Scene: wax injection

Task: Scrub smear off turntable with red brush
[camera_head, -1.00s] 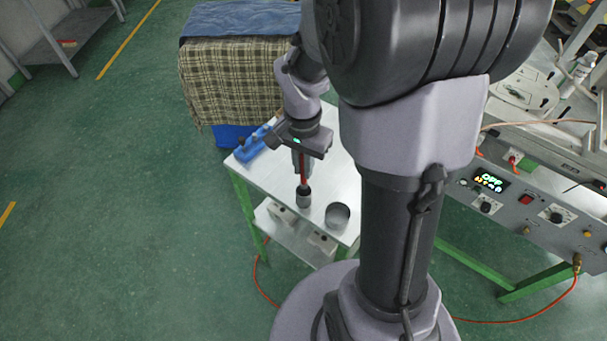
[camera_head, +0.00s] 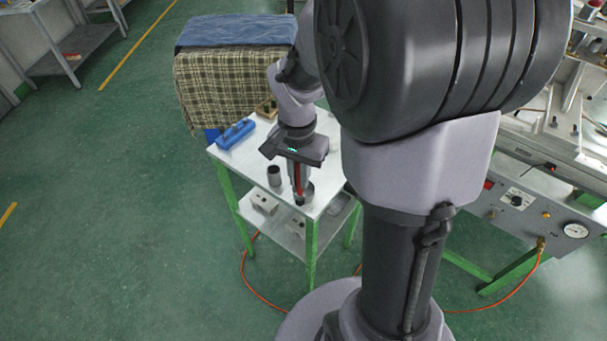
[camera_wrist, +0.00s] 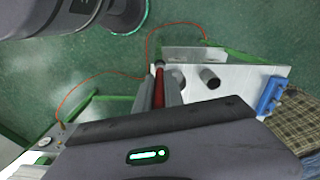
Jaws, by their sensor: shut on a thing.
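My gripper (camera_head: 299,176) points down over the small white-topped table and is shut on the red brush. The red brush (camera_head: 298,184) hangs upright, with its dark end lowest; it also shows between the fingers in the wrist view (camera_wrist: 159,88). A dark cup (camera_head: 274,176) stands on the table just left of the brush; it also shows in the wrist view (camera_wrist: 210,78). A second grey can (camera_head: 309,189) is partly hidden behind the brush. I cannot make out the turntable or any smear on it in these views.
The white-topped table (camera_head: 240,165) has green legs and a lower shelf holding pale blocks. A blue rack (camera_head: 235,133) sits at its back left. A cloth-covered stack (camera_head: 218,85) stands behind. A machine with a control panel (camera_head: 535,205) is at right. Green floor at left is clear.

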